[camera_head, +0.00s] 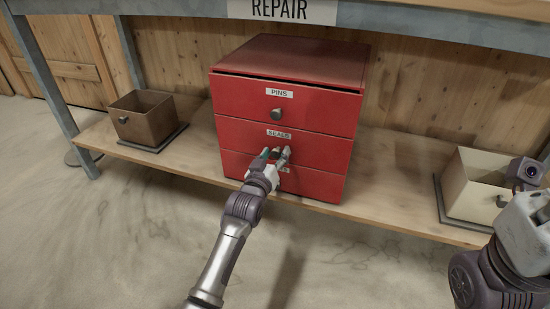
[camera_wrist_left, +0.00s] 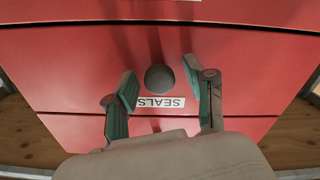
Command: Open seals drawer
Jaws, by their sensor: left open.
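The seals drawer (camera_head: 235,134) is the middle drawer of a red cabinet, labelled SEALS, and looks flush with its neighbours. Its round dark knob (camera_wrist_left: 160,78) shows in the left wrist view, where the label appears upside down.
The pins drawer (camera_head: 242,108) is above, and another drawer (camera_head: 318,185) is below, its label partly hidden. A brown bin (camera_head: 148,122) stands left on the wooden shelf (camera_head: 190,160). A cream bin (camera_head: 472,190) stands right, near my right arm.

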